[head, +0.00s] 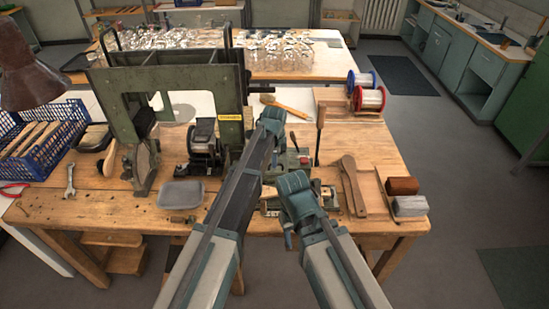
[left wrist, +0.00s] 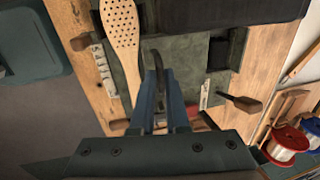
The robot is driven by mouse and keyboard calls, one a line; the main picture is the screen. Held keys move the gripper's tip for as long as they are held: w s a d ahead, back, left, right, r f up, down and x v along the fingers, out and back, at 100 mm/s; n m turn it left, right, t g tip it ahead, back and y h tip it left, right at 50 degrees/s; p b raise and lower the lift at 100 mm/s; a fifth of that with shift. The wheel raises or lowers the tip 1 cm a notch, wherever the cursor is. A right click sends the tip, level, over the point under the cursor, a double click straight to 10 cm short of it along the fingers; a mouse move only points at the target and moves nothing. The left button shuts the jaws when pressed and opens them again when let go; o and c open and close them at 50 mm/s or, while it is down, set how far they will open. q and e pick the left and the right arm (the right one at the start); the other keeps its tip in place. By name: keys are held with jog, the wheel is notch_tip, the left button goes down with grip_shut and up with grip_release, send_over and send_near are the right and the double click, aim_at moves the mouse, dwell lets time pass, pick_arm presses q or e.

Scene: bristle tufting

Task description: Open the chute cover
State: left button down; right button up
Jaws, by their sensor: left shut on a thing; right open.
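My left gripper (head: 272,121) reaches over the middle of the bench, just right of the green machine frame (head: 105,100). In the left wrist view its two fingers (left wrist: 164,100) are shut on a dark curved handle (left wrist: 156,60), which stands out from a dark green plate (left wrist: 190,60). I cannot tell for sure whether this handle belongs to the chute cover, and the gripper hides the spot in the head view. My right gripper (head: 294,183) is lower and nearer, above the small fixture (head: 270,205) at the bench front. It is open, and I see nothing in it.
A perforated wooden paddle (left wrist: 121,30) lies close beside the left fingers. Wooden-handled levers (left wrist: 243,103) stick out nearby. Wire spools (head: 368,98) stand at the back right. A grey tray (head: 181,193), blue crate (head: 40,140) and wrench (head: 70,180) lie at left.

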pick_arm(q)
jog(key=c, duration=0.9)
grip_release()
jog(key=shift+r, duration=0.1)
jog(key=s+r+p, duration=0.1)
jog(key=r+p, duration=0.8)
jog(key=s+r+p, duration=0.1)
jog(key=r+p, duration=0.3)
jog(key=shift+s+r, duration=0.15)
jog(key=shift+s, duration=0.15)
